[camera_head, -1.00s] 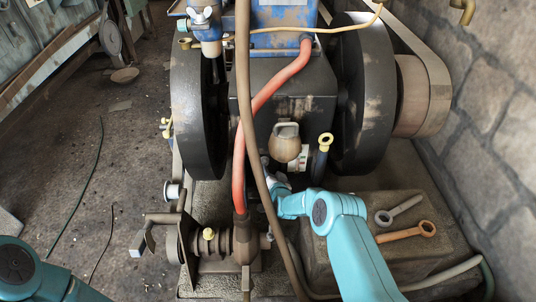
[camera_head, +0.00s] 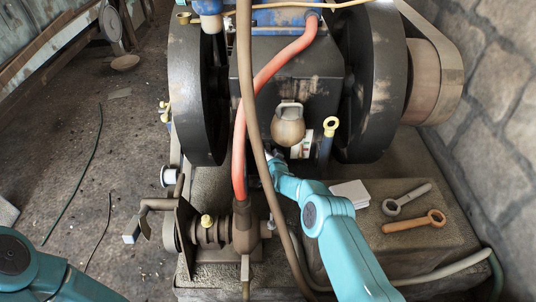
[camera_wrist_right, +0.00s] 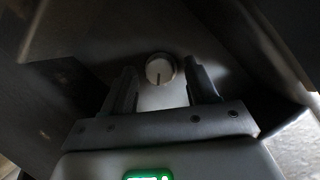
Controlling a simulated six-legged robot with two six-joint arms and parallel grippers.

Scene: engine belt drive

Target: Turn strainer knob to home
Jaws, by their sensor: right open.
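I cannot tell how deep the fingertips reach. In the head view my right gripper (camera_head: 271,157) is small at the lower front of the dark engine block, and the knob is hidden there. Only part of my left arm shows at the bottom left; its gripper is out of view.
A red hose (camera_head: 240,150) and a brown hose (camera_head: 256,160) run down left of my right arm. A hanging brown bulb (camera_head: 288,128) and a yellow-ringed handle (camera_head: 328,140) are close above it. Two wrenches (camera_head: 408,200) and a white pad (camera_head: 350,193) lie on the stone block.

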